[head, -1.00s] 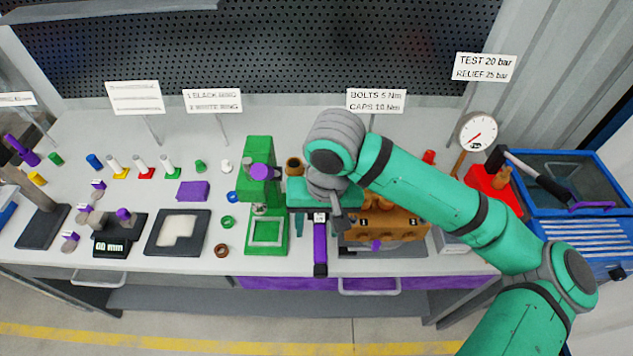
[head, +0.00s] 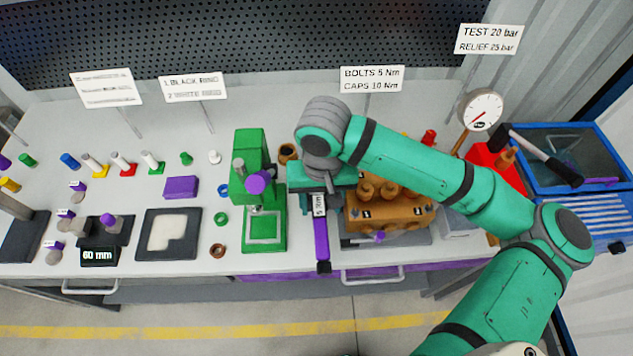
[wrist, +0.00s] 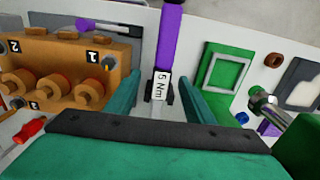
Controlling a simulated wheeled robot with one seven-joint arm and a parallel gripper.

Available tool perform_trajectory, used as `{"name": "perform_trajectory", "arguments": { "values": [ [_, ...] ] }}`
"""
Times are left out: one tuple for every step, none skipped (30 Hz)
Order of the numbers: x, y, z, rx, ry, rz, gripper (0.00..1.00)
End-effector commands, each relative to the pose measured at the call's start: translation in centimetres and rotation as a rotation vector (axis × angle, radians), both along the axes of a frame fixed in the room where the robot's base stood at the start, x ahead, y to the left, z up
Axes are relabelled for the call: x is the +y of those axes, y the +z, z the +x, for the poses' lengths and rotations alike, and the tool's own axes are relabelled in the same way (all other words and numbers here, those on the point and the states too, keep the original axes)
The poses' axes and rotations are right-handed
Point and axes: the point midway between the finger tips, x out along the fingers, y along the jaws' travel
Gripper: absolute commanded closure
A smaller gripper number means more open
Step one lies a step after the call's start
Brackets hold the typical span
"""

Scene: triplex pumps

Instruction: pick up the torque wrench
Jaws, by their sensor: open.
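The torque wrench (head: 321,238) has a purple handle with a white "5 Nm" label. It lies at the front of the bench, its handle end reaching the front edge. In the wrist view the wrench (wrist: 168,38) runs up the middle, its label between my fingers. My gripper (wrist: 160,72) is open, with one teal finger on each side of the wrench and visible gaps on both sides. In the head view my wrist hides the wrench's far end. I cannot tell how far the fingers reach down around it.
A brown pump block (head: 388,212) stands close on the right of the wrench. A green press (head: 250,165) with a green-framed plate (head: 264,228) stands close on the left. A black pad (head: 172,252) lies farther left. The floor in front is clear.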

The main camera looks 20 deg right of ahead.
Motion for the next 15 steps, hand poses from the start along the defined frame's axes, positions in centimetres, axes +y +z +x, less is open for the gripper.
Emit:
{"name": "perform_trajectory", "arguments": {
  "values": [
    [0.1,-0.3,0.0,0.001,0.002,0.0,0.52],
    [0.1,-0.5,0.0,0.002,0.003,0.001,0.52],
    [0.2,-0.9,-0.1,0.003,0.003,0.0,0.52],
    [0.2,-1.3,-0.1,0.002,0.003,0.0,0.52],
    [0.2,-1.7,-0.1,0.002,0.004,0.0,0.52],
    [0.3,-2.3,-0.1,0.003,0.005,0.0,0.52],
    [0.3,-2.7,-0.1,0.003,0.004,0.0,0.52],
    [0.3,-3.2,-0.1,0.002,0.004,0.0,0.52],
    [0.3,-3.7,-0.1,0.002,0.003,0.0,0.52],
    [0.3,-4.1,-0.1,0.003,0.003,0.0,0.52],
    [0.3,-4.4,-0.1,0.001,0.003,-0.001,0.52],
    [0.3,-4.7,-0.1,0.0,0.003,0.0,0.52],
    [0.3,-4.9,-0.1,0.0,0.003,0.0,0.52],
    [0.3,-5.1,-0.1,0.001,0.004,0.0,0.52],
    [0.3,-5.2,-0.1,0.001,0.004,-0.001,0.52]
  ]
}}
